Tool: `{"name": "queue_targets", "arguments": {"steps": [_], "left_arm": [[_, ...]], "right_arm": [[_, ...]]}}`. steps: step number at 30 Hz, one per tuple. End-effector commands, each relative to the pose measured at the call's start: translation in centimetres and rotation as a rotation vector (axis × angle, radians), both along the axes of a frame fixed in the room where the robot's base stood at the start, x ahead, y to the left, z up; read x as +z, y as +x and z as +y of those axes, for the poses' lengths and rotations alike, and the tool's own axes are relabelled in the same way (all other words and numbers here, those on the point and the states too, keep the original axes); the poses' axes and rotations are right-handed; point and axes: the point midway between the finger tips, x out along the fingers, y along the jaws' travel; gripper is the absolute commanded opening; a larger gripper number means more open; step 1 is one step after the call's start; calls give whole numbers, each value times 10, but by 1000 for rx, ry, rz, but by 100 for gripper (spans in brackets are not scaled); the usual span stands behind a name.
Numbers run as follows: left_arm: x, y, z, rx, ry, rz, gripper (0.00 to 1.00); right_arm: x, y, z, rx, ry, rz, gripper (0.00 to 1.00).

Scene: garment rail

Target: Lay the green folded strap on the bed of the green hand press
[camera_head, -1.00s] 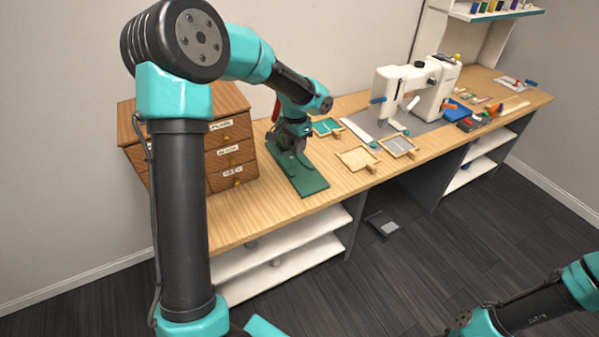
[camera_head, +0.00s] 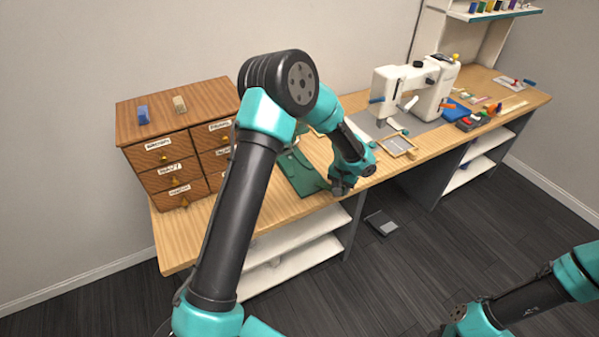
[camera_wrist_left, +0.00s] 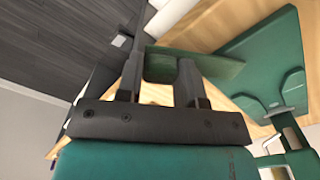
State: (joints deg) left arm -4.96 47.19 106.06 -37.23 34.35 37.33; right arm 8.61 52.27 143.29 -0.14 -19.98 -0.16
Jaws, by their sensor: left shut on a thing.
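In the left wrist view my left gripper (camera_wrist_left: 164,62) is shut on the green folded strap (camera_wrist_left: 205,65), which sticks out to the right of the fingers. In the head view the gripper (camera_head: 338,188) is beside the front right end of the green hand press; the strap cannot be made out there. The press's flat green base (camera_head: 301,176) lies on the bench, its upper part hidden behind my arm. My right gripper is not in view.
A framed tray (camera_head: 397,146) and a white sewing machine (camera_head: 440,85) are to the right. The bench (camera_head: 215,215) is bare at front left.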

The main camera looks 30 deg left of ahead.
Motion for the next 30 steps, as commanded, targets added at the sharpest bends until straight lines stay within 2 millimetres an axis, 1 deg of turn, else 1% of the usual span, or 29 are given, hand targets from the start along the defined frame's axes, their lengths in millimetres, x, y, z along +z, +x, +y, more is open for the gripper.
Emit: {"name": "queue_targets", "arguments": {"steps": [8,14,17,24,27,30], "left_arm": [[7,-24,11,-99,8,-2,12],[14,-48,22,-201,13,-3,12],[18,-66,28,-269,14,-1,12],[30,-122,42,-479,7,0,12],[32,-136,44,-533,3,-1,12],[34,-143,44,-560,0,0,12]], "right_arm": [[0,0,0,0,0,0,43],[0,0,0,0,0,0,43],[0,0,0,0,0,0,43],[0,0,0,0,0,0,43],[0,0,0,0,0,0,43],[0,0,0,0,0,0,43]]}}
